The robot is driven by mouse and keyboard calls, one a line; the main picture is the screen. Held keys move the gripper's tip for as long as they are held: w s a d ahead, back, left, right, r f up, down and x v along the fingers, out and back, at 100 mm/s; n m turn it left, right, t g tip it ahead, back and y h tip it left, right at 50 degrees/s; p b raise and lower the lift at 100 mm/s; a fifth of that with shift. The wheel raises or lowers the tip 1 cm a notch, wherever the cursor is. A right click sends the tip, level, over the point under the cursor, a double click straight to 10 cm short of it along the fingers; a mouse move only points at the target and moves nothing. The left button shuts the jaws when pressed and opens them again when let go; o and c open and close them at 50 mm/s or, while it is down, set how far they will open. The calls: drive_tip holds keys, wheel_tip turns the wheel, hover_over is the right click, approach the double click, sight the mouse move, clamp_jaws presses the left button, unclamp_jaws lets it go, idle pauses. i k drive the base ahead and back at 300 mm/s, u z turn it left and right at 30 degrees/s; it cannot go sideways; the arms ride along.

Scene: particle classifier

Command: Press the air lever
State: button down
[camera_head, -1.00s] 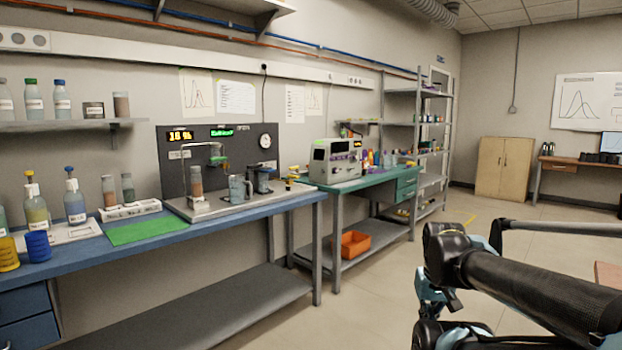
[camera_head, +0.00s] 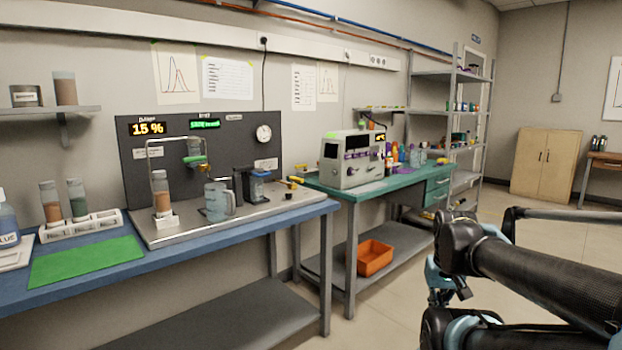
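The particle classifier stands on the blue bench, with a dark upright panel (camera_head: 222,140) behind a metal base plate (camera_head: 185,229). The panel carries an orange "15 %" display (camera_head: 147,129), a green display (camera_head: 205,124) and a round gauge (camera_head: 264,133). A small yellow-tipped part (camera_head: 293,183) at the plate's right end looks like a lever, but I cannot tell if it is the air lever. My arm is folded at the lower right, away from the bench. I cannot make out my gripper's fingers.
The blue bench (camera_head: 75,292) also holds a green mat (camera_head: 87,260) and a white tube rack (camera_head: 80,228). A clear jug (camera_head: 215,201) stands on the plate. A green bench (camera_head: 403,181) with a grey instrument (camera_head: 352,160) stands beyond. Floor before the benches is free.

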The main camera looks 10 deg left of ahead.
sight(293, 178)
drive_tip(key=i, duration=1.55)
drive_tip(key=u, duration=1.15)
